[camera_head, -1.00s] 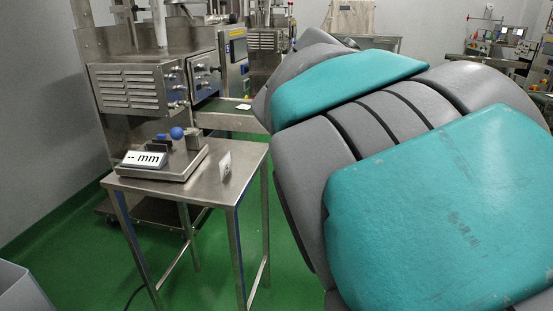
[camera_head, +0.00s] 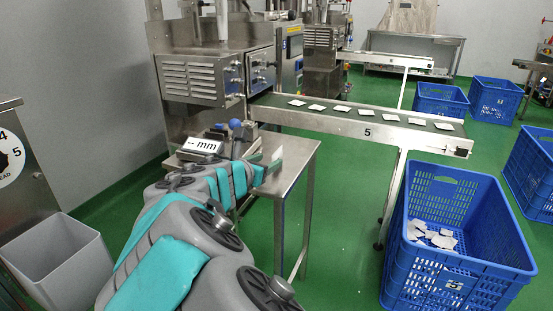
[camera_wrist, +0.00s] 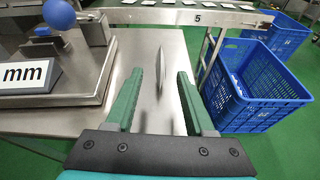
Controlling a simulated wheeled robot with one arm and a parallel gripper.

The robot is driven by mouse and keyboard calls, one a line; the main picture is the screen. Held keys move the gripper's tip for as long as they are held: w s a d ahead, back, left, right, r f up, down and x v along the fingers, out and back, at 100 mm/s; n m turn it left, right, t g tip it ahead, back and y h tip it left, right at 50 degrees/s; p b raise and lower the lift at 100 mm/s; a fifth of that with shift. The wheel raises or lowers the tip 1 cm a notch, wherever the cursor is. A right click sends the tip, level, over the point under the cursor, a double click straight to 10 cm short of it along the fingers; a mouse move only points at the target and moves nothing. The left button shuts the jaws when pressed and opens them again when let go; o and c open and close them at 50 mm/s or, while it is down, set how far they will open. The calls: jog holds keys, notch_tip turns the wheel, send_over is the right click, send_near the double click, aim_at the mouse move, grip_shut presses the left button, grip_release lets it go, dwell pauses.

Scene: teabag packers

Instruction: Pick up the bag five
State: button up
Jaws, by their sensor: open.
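A thin pale bag (camera_wrist: 161,72) stands upright, nearly edge-on, above the steel table (camera_wrist: 177,50) in the wrist view. My gripper (camera_wrist: 160,88) is open with its teal fingers on either side of the bag, and gaps show on both sides. I cannot read any marking on the bag from this angle.
A gauge reading "mm" (camera_head: 203,147) with a blue ball (camera_head: 235,123) stands left of my gripper. Behind, a conveyor marked 5 (camera_head: 366,133) carries several white bags. A blue crate (camera_head: 425,273) holding bags stands right. A grey bin (camera_head: 62,265) is at left.

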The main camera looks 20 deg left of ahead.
jog(key=shift+s+f+n, duration=0.3)
jog(key=shift+f, duration=0.25)
jog(key=shift+w+d+f, duration=0.1)
jog(key=shift+w+f, duration=0.1)
jog(key=shift+x, duration=3.6)
jog(key=shift+r, duration=0.1)
jog(key=shift+c, duration=0.3)
grip_shut()
